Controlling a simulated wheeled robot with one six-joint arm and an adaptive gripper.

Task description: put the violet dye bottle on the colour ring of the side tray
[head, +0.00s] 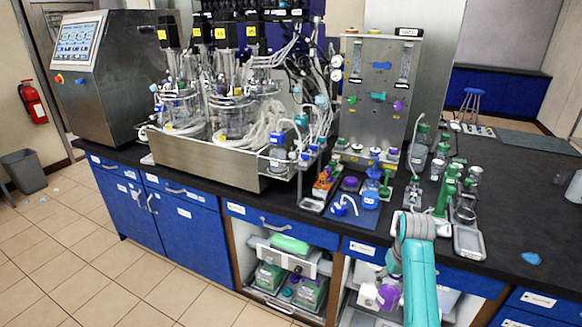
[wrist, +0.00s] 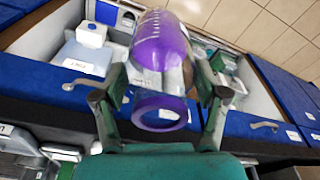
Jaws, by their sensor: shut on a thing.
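The violet dye bottle (wrist: 160,45) is clear with violet contents and a violet ring-shaped end (wrist: 160,112); in the head view it shows as a violet and white shape (head: 388,296) at the lower middle. My gripper (wrist: 160,92) is shut on it, one finger on each side. In the head view my gripper (head: 393,268) is low, in front of the bench by an open compartment. The bottle appears tilted. A small metal tray (head: 469,244) lies on the bench at right. I cannot tell which tray is the side tray, and I make out no colour ring.
The black bench top (head: 505,225) has free room at right, with a small blue piece (head: 532,258). Green-fitted glassware (head: 446,190) stands behind the metal tray. A blue bottle (head: 370,198) stands left of it. An open compartment (head: 290,268) holds green-labelled containers. Blue drawers line the front.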

